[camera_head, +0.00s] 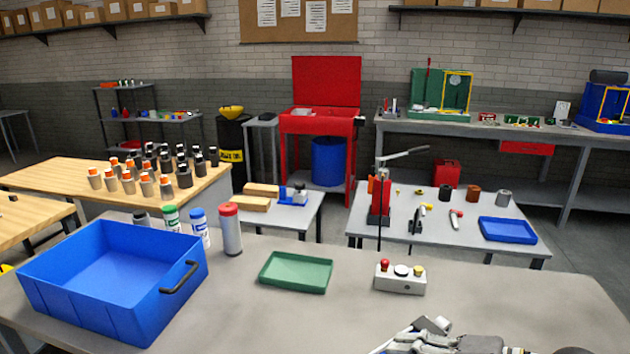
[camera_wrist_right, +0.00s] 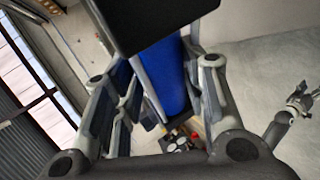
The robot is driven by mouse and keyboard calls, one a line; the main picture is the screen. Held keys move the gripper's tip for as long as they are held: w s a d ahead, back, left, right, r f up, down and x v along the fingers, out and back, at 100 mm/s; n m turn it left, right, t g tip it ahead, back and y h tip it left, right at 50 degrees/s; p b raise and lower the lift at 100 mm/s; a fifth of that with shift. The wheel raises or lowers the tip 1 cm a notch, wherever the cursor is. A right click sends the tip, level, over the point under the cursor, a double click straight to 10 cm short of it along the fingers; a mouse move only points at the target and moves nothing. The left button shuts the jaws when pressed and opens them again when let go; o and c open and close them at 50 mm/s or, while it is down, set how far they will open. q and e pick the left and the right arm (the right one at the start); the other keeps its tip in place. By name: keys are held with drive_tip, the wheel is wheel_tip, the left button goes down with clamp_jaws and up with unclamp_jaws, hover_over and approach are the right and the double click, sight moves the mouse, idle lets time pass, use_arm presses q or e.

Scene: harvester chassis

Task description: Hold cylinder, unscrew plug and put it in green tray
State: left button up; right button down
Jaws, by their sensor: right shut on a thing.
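In the right wrist view, my right gripper (camera_wrist_right: 168,95) is shut on a blue cylinder (camera_wrist_right: 172,75), with one finger on each side. A black block (camera_wrist_right: 155,20) covers its upper end, close to the camera; I cannot make out the plug as a separate part. The green tray (camera_head: 296,272) lies flat and empty mid-table in the head view. A grey gripper (camera_head: 430,335) shows only partly at that view's bottom edge; I cannot tell its jaw state or surely which hand it is. A grey jointed arm part also appears at the wrist view's right.
A blue bin (camera_head: 113,275) stands on the table at left. Behind it are containers with green (camera_head: 171,220), blue (camera_head: 199,228) and red (camera_head: 230,230) caps. A button box (camera_head: 400,279) sits right of the tray. The table's right side looks clear.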

drive_tip(key=shift+s+a+r+n, duration=0.15)
drive_tip(key=shift+a+r, duration=0.15)
drive_tip(key=shift+a, duration=0.15)
drive_tip(key=shift+w+a+r+n, duration=0.15)
drive_tip(key=shift+a+r, duration=0.15)
drive_tip(key=shift+a, duration=0.15)
drive_tip(key=shift+s+a+r+y, duration=0.15)
drive_tip(key=shift+s+a+y, duration=0.1)
drive_tip(key=shift+s+y, duration=0.1)
drive_tip(key=shift+m+t+h, duration=0.3)
drive_tip(key=shift+m+h, duration=0.1)
drive_tip(key=shift+h, duration=0.05)
drive_tip(key=shift+s+d+f, duration=0.45)
drive_tip(key=shift+d+f, duration=0.05)
drive_tip(key=shift+d, duration=0.25)
drive_tip(key=shift+s+d+f, duration=0.4)
drive_tip(key=shift+d+f, duration=0.15)
drive_tip(key=shift+d, duration=0.15)
drive_tip(key=shift+s+d+f, duration=0.45)
drive_tip(key=shift+d+f, duration=0.05)
drive_tip(key=shift+d, duration=0.25)
